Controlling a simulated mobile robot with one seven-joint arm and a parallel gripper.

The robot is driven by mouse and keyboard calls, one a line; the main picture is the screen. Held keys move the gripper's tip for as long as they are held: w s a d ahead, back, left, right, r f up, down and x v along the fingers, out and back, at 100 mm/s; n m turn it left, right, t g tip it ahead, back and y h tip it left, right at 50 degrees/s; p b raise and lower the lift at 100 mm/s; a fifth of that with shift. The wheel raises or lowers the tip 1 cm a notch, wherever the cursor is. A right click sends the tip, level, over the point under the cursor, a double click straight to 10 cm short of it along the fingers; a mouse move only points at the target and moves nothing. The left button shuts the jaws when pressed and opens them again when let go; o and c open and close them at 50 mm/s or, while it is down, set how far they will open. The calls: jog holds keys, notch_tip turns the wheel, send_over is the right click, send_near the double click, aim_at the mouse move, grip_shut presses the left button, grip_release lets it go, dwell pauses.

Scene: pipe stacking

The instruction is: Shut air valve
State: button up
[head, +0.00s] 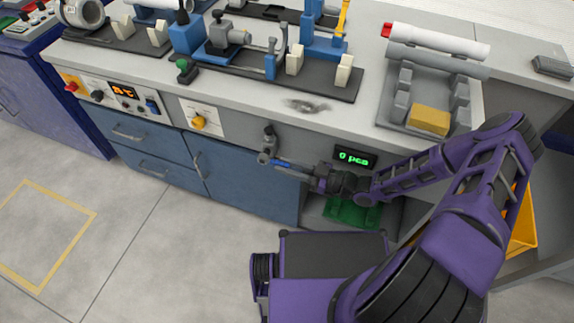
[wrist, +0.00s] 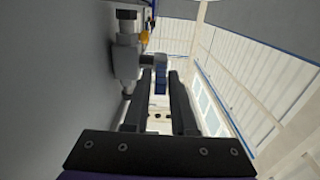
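The air valve (head: 268,147) sticks out from the front of the bench, a grey metal fitting with a blue handle (head: 293,168) that points right and slightly down. In the wrist view the grey valve body (wrist: 127,58) stands left of centre, and the blue handle end (wrist: 161,80) lies between or just beyond my fingertips. My gripper (head: 318,177) is at the handle's right end, fingers pointing at the valve. In the wrist view my two dark fingers (wrist: 161,92) are apart, one on each side of the handle. Firm contact cannot be made out.
A green display (head: 355,158) sits on the bench front, right of the valve. An orange knob (head: 199,122) is to the left. Blue cabinets (head: 240,178) stand below. The benchtop (head: 300,106) carries pipe fixtures and a tray with pipes (head: 435,50). A green bin (head: 350,212) is under the bench.

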jog(key=shift+o, duration=1.2)
jog(key=v, duration=1.7)
jog(key=shift+d, duration=0.2)
jog(key=shift+r, duration=0.1)
